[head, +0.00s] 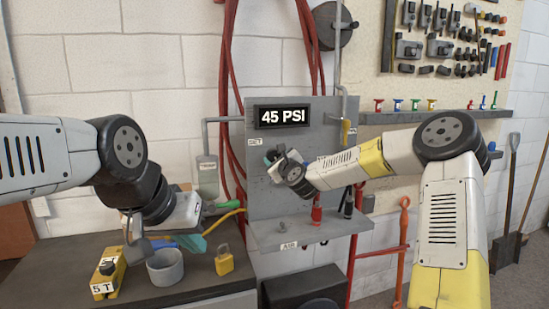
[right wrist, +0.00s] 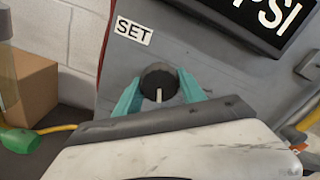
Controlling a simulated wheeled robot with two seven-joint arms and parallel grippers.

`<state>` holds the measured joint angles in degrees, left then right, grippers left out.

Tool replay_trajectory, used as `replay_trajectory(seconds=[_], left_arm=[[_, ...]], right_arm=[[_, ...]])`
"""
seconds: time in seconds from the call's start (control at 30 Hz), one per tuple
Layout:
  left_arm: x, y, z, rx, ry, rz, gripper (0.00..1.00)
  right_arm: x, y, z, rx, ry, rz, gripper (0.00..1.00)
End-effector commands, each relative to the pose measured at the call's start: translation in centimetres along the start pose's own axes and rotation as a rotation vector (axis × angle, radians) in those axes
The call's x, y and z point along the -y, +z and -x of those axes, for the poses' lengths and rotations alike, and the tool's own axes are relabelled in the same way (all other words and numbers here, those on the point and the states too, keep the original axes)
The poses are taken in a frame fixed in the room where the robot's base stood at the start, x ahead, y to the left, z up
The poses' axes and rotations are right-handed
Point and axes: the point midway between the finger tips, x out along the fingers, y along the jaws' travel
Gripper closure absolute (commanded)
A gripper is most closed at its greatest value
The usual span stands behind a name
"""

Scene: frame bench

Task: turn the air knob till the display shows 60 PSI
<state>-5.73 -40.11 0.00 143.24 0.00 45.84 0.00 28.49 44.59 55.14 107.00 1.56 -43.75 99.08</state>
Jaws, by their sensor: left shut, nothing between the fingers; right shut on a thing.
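The display (head: 282,116) on the grey panel reads 45 PSI. It is partly cut off in the right wrist view (right wrist: 268,18). In that view a round black knob (right wrist: 158,77) with a pale pointer line, pointing about downward, sits below a SET label (right wrist: 134,31). My right gripper (right wrist: 158,96) is shut on this knob, one teal finger on each side. An AIR label (head: 288,245) is on the panel's lower shelf edge. My left gripper (head: 191,243) is shut and empty above the bench.
A grey cup (head: 165,267), a yellow padlock (head: 224,261) and a yellow block marked 5T (head: 108,274) stand on the dark bench (head: 55,265) near my left gripper. Red hoses (head: 226,100) hang behind the panel. A tool board (head: 455,35) is at the upper right.

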Motion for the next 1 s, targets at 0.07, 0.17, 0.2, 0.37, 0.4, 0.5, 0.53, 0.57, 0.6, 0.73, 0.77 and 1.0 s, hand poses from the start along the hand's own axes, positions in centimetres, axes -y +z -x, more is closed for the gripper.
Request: replay_trajectory(seconds=[0.07,0.17,0.2,0.37,0.4,0.5,0.53,0.57,0.6,0.73,0.77,1.0], left_arm=[[0.0,0.0,0.0,0.0,0.0,0.0,1.0],[0.0,0.0,0.0,0.0,0.0,0.0,1.0],[0.0,0.0,0.0,0.0,0.0,0.0,1.0],[0.0,0.0,0.0,0.0,0.0,0.0,1.0],[0.0,0.0,0.0,0.0,0.0,0.0,1.0],[0.0,0.0,0.0,0.0,0.0,0.0,1.0],[0.0,0.0,0.0,0.0,0.0,0.0,1.0],[0.0,0.0,0.0,0.0,0.0,0.0,1.0],[0.0,0.0,0.0,0.0,0.0,0.0,1.0],[0.0,0.0,0.0,0.0,0.0,0.0,1.0],[0.0,0.0,0.0,0.0,0.0,0.0,1.0],[0.0,0.0,0.0,0.0,0.0,0.0,1.0]], right_arm=[[-0.04,-0.25,0.02,-0.003,0.001,-0.067,0.93],[-0.1,-0.23,0.02,-0.003,0.001,-0.145,0.93],[-0.08,-0.23,0.02,-0.003,0.001,-0.172,0.93],[-0.13,-0.17,0.02,-0.003,0.002,-0.264,0.93],[-0.12,-0.16,0.02,-0.003,0.001,-0.281,0.93],[-0.16,-0.19,0.01,-0.003,0.002,-0.319,0.93],[-0.17,-0.16,0.01,-0.003,0.002,-0.328,0.93],[-0.17,-0.13,0.02,-0.003,0.002,-0.335,0.93],[-0.17,-0.11,0.02,-0.002,0.002,-0.343,0.93],[-0.18,-0.11,0.02,-0.002,0.002,-0.36,0.93],[-0.18,-0.11,0.02,-0.002,0.002,-0.362,0.93],[-0.18,-0.12,0.02,-0.002,0.002,-0.366,0.93]])
